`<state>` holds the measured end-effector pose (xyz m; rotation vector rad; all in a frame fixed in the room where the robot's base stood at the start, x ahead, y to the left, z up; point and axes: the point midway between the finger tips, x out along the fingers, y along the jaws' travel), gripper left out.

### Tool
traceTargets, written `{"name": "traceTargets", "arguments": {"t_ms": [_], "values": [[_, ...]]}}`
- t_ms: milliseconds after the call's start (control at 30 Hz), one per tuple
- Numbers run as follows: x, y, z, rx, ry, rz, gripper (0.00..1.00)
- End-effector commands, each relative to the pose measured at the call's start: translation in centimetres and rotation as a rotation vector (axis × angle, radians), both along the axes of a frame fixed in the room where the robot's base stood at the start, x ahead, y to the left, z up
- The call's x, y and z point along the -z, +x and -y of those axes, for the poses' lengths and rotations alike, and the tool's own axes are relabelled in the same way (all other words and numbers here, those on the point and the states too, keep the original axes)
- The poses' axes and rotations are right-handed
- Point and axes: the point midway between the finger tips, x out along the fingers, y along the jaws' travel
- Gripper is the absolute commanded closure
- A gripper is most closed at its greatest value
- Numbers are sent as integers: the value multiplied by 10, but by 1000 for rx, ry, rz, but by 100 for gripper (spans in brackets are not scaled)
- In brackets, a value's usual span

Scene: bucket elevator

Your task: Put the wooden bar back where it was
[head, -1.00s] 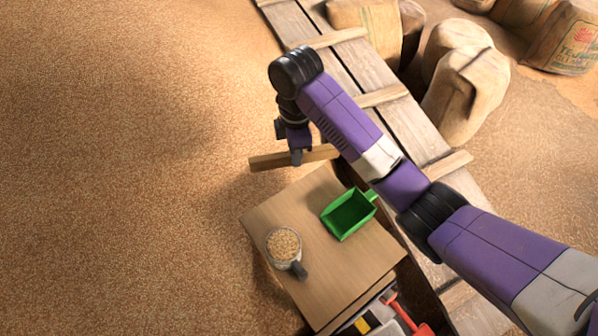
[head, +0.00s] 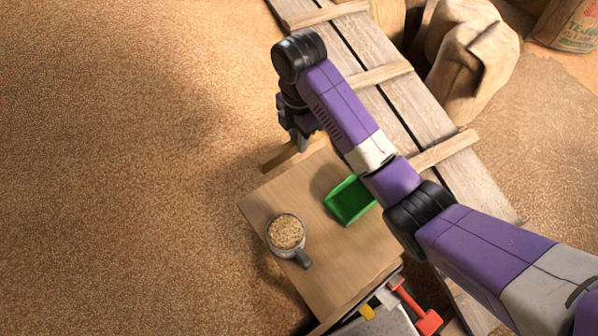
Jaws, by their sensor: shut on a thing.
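The wooden bar (head: 279,158) is a light brown stick near the far edge of the small wooden table. Its left end shows; my arm and gripper hide much of the rest. My gripper (head: 300,145) points down and is shut on the bar, beyond the table's far corner. I cannot tell how high the bar is held.
The wooden table (head: 330,265) bears a mug of grain (head: 286,233) and a green scoop (head: 350,200). An open drawer below holds a red-handled tool (head: 415,305). A plank walkway with cross cleats (head: 380,76) runs behind my arm, with sacks (head: 470,50) beyond. Loose grain (head: 120,180) fills the left.

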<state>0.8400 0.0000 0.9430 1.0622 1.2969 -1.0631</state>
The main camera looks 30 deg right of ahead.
Motion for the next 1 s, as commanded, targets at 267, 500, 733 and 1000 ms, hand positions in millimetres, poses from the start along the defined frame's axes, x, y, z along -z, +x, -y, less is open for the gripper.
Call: {"name": "traceTargets", "arguments": {"t_ms": [267, 500, 733, 1000], "values": [[58, -1, 0, 1, -1, -3, 100], [87, 0, 0, 1, -1, -1, 100], [113, 0, 0, 1, -1, -2, 100], [132, 0, 0, 1, -1, 1, 100]]}}
